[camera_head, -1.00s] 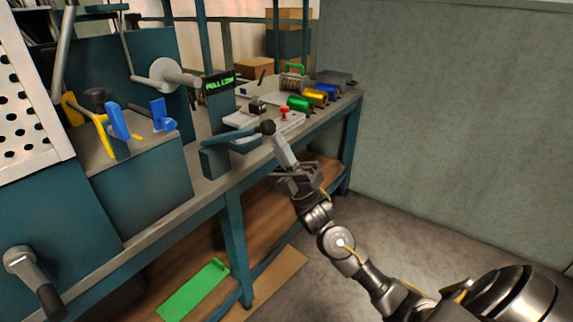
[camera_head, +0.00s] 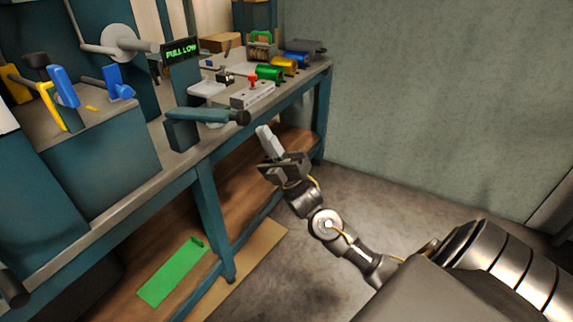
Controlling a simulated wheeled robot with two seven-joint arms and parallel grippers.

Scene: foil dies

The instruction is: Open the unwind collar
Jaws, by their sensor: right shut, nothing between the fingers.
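I cannot tell for sure which part is the unwind collar. A pale round disc on a shaft (camera_head: 122,42) stands at the upper left of the bench. A teal lever (camera_head: 203,116) with a dark knob (camera_head: 243,118) sticks out to the right from a teal block at the bench's front edge. My right gripper (camera_head: 265,133) is shut and empty, its pale fingers together, just right of and below the knob and apart from it. My left gripper is not in view.
A display (camera_head: 181,50) with green letters stands above the lever. Blue (camera_head: 63,88) and yellow (camera_head: 18,84) handles are at left. A box with a red button (camera_head: 252,82) and green, gold and blue rolls lie behind. The floor right of the bench is clear.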

